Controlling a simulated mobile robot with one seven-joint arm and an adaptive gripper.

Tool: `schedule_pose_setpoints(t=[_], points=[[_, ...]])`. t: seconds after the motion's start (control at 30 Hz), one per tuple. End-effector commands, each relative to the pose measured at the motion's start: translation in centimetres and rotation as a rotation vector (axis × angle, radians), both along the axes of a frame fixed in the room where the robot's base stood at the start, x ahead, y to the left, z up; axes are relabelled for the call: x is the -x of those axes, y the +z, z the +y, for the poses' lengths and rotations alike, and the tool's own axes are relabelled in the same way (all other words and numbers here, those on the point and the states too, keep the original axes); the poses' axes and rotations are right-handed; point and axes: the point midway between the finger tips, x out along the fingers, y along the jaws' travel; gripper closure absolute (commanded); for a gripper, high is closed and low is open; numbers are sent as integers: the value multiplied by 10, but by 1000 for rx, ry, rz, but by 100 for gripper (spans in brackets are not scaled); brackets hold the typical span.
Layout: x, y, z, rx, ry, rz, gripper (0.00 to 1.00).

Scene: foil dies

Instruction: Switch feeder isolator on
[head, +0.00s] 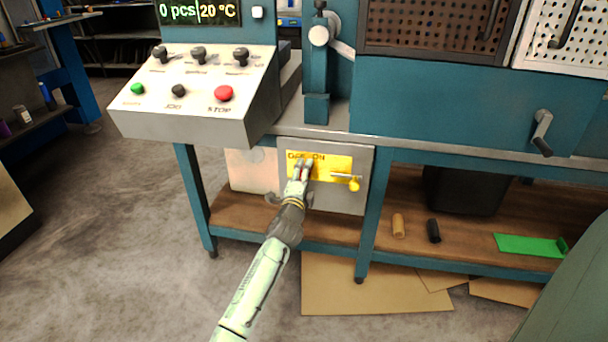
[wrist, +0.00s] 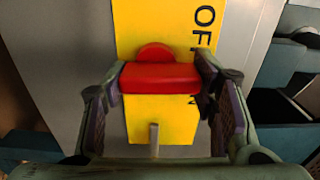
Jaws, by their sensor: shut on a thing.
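The feeder isolator is a yellow plate (head: 333,163) on the front of a grey box (head: 345,200) under the bench. In the wrist view, the plate (wrist: 170,120) shows the word OFF, with part of another word half hidden by a finger. A red handle (wrist: 160,77) with a rounded hub lies across the plate, at right angles to the line of lettering. My gripper (head: 303,165) reaches the plate from the front. In the wrist view, my gripper's fingers (wrist: 160,84) close on both ends of the red handle. In the head view, my fingers hide the handle.
A pin with a yellow tag (head: 354,184) sits at the plate's right. A sloped control panel (head: 200,85) with knobs and buttons overhangs at upper left. A bench leg (head: 377,215) stands close right of the box. Cardboard (head: 370,285) lies on the floor.

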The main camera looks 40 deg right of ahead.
Motion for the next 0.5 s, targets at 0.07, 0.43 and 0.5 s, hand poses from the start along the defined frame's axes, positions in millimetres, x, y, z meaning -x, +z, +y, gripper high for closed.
schedule_pose_setpoints(t=[0.07,0.43,0.5], points=[[-1,1,0,-13,1,-17,75],[-1,1,0,-31,1,-39,75],[-1,1,0,-31,1,-39,75]])
